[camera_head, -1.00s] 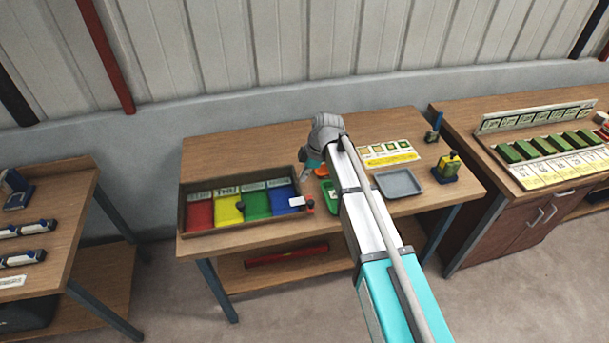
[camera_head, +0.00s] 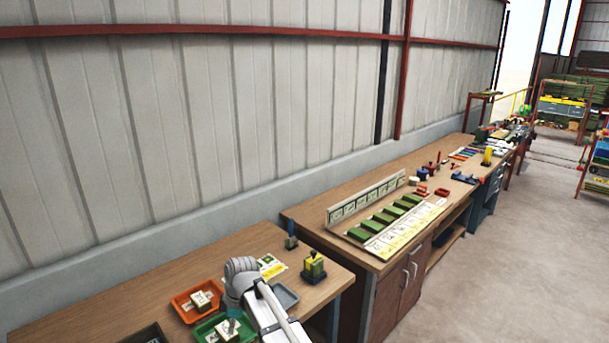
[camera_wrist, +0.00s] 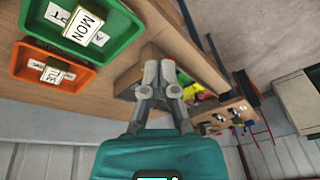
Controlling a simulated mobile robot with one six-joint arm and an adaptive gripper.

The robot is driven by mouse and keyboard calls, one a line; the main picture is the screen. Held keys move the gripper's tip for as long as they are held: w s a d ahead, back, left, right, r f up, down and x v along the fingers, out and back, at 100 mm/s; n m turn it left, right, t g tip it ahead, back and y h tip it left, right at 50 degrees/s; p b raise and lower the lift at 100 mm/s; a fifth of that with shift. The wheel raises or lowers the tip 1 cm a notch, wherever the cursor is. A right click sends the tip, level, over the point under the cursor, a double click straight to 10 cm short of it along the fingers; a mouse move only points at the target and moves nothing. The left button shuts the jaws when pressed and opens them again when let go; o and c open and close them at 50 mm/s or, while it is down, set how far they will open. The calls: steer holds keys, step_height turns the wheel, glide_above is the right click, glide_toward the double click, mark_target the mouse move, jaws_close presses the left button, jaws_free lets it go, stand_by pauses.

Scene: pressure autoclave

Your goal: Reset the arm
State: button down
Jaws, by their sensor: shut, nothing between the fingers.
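My gripper (camera_wrist: 160,70) shows in the wrist view with its two grey fingers close together, shut and empty. It is apart from the trays, to the right of them in that view. In the head view my grey wrist and white arm link reach over the near workbench (camera_head: 120,296), and the fingers are not clear there. A green tray (camera_wrist: 118,42) holds a block marked MON (camera_wrist: 82,24). An orange tray (camera_wrist: 32,71) beside it holds another labelled block (camera_wrist: 54,72). Both trays also show in the head view, orange (camera_head: 179,308) and green (camera_head: 203,335).
A grey tray (camera_head: 287,297) is partly hidden behind my arm. A second bench with green blocks (camera_head: 384,218) extends right. Open floor (camera_head: 480,285) lies right of the benches.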

steer(key=s+d+f+m+h+b, duration=0.1)
steer(key=d+m, duration=0.5)
steer(key=d, duration=0.6)
steer(key=s+d+f+m+t, duration=0.1)
steer(key=s+d+m, duration=0.3)
steer(key=d, duration=0.8)
steer(key=s+d+f+m+h+b, duration=0.1)
steer(key=s+d+m, duration=0.1)
steer(key=d+m, duration=0.7)
steer(key=d, duration=0.4)
steer(key=shift+s+f+h+b, duration=0.2)
steer(key=shift+h+b, duration=0.1)
